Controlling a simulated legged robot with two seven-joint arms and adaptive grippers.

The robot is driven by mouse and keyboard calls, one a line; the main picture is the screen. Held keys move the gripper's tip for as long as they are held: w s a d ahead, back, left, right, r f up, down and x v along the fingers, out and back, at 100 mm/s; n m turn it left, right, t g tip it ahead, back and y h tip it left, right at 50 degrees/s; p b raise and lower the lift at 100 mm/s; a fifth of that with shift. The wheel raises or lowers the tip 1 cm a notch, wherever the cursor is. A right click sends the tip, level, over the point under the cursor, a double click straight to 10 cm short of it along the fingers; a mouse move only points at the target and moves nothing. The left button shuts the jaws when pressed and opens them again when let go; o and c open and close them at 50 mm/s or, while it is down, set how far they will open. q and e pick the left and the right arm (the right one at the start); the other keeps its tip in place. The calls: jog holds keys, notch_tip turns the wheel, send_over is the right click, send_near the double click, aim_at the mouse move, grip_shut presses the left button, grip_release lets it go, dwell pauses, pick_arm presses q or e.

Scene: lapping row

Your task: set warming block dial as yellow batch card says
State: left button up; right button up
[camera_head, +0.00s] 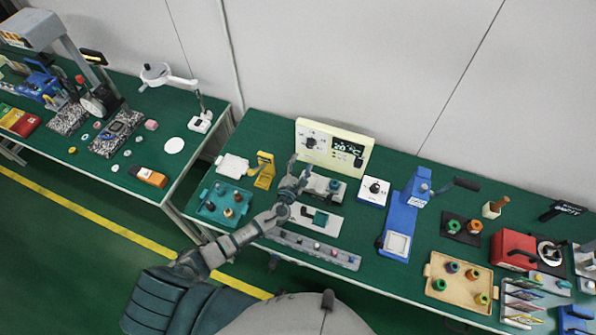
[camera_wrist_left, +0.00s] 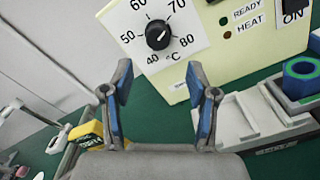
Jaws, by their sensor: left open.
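The cream warming block (camera_head: 333,147) stands at the back of the right-hand bench against the wall. In the left wrist view its black dial (camera_wrist_left: 158,34) sits on a white scale marked 40 to 80 °C; I cannot read its pointer surely. A yellow card or stand (camera_head: 265,170) is left of the block; its yellow piece with dark print (camera_wrist_left: 88,133) shows at the lower left of the wrist view, unreadable. My left gripper (camera_head: 294,163) is in front of the block's left part, open and empty. Its two blue-padded fingers (camera_wrist_left: 162,88) are below the dial, apart from it. My right gripper is not in view.
A teal tray (camera_head: 209,212) with several parts lies left of my left arm. A white box with a black knob (camera_head: 374,189) and a blue press (camera_head: 401,215) stand to the right. A grey rack (camera_head: 345,259) lies along the front edge. A gap separates the left bench.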

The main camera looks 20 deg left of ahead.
pick_arm(q)
jog(key=s, duration=0.4)
jog(key=shift+a+f, duration=0.1)
dwell(0.3)
